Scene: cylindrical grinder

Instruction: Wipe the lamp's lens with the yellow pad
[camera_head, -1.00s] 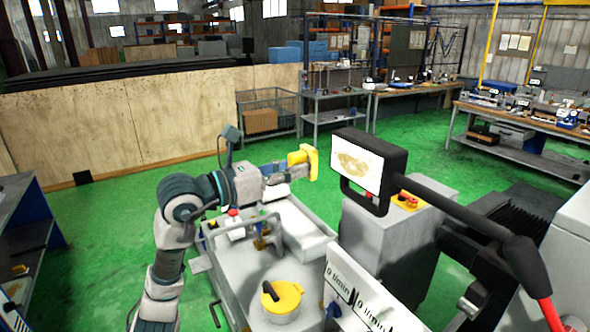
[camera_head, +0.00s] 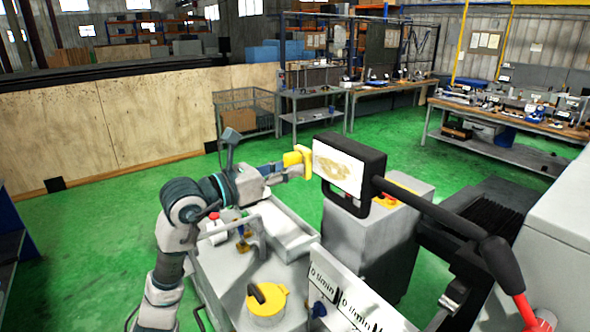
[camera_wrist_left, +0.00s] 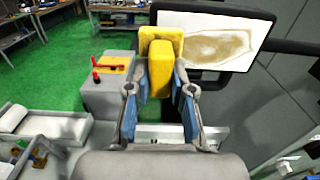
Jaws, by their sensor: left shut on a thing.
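The lamp (camera_head: 372,165) has a black rectangular head on a dark arm. Its white lens (camera_head: 338,168) faces my left gripper and carries a brownish smear; the lens also shows in the left wrist view (camera_wrist_left: 222,47). My left gripper (camera_head: 286,170) is shut on the yellow pad (camera_head: 304,158). In the left wrist view the pad (camera_wrist_left: 160,65) stands between the blue-lined fingers, just left of the smear and overlapping the lens's left edge. I cannot tell whether the pad touches the lens. My right gripper is not in view.
Below stands a grey machine with a yellow-lidded container (camera_head: 266,302) and flow-meter panels (camera_head: 345,300). A grey cabinet (camera_head: 375,235) with a red and yellow switch is behind the lamp. Green floor (camera_head: 110,225) is free at left.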

